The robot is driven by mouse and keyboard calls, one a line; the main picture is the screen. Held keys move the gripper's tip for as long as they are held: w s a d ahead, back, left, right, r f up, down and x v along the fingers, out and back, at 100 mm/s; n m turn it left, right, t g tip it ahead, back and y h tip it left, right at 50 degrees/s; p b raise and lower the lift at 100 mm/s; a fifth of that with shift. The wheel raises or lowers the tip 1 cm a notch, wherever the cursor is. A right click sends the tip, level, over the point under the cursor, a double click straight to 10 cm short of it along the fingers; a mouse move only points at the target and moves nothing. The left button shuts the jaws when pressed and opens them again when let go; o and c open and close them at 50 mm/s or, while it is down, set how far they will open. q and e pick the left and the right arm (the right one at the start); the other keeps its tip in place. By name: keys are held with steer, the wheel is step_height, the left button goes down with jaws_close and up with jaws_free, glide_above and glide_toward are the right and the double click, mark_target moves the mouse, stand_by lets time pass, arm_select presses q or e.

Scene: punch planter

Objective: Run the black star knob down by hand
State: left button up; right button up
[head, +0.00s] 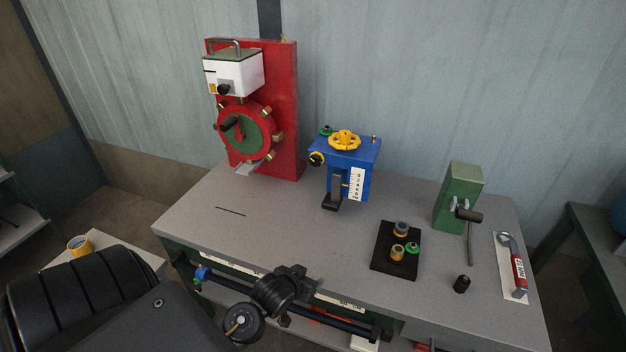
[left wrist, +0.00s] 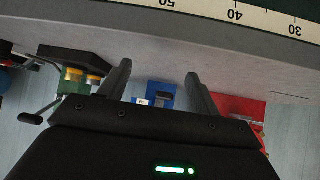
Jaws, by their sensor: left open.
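The tall red stand (head: 284,110) at the back left of the bench carries a white box (head: 233,70) and a red wheel. A small black knob (head: 223,89) is on the box's front; I cannot tell whether it is star-shaped. A black-capped yellow knob (head: 317,158) is on the left of the blue unit (head: 351,155). My left gripper (head: 294,272) is by the bench's front edge, away from these knobs. In the left wrist view (left wrist: 158,70) its fingers are apart and empty. My right gripper is out of view.
A black tray (head: 382,265) holds yellow and green-rimmed pieces. A green block (head: 459,195) with a crank stands at the right, beside a red-handled tool (head: 519,270). A yellow mug (head: 79,245) is at the left. The bench (head: 272,220) is clear at middle left.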

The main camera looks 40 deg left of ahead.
arm_select(q)
steer(key=w+a+r+n+t+y, duration=0.2)
steer(key=w+a+r+n+t, duration=0.15)
steer(key=w+a+r, duration=0.55)
steer(key=n+t+y, duration=0.2)
steer(key=t, duration=0.2)
glide_toward(314, 161)
steer(key=shift+m, duration=0.35)
steer(key=p+x, duration=0.2)
steer(key=x, duration=0.5)
steer(key=shift+w, duration=0.2)
steer(key=shift+w+a, duration=0.25)
steer(key=shift+w, duration=0.35)
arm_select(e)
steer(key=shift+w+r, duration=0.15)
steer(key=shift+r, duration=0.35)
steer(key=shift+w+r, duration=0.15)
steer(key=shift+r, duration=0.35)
arm_select(q)
steer(key=c, duration=1)
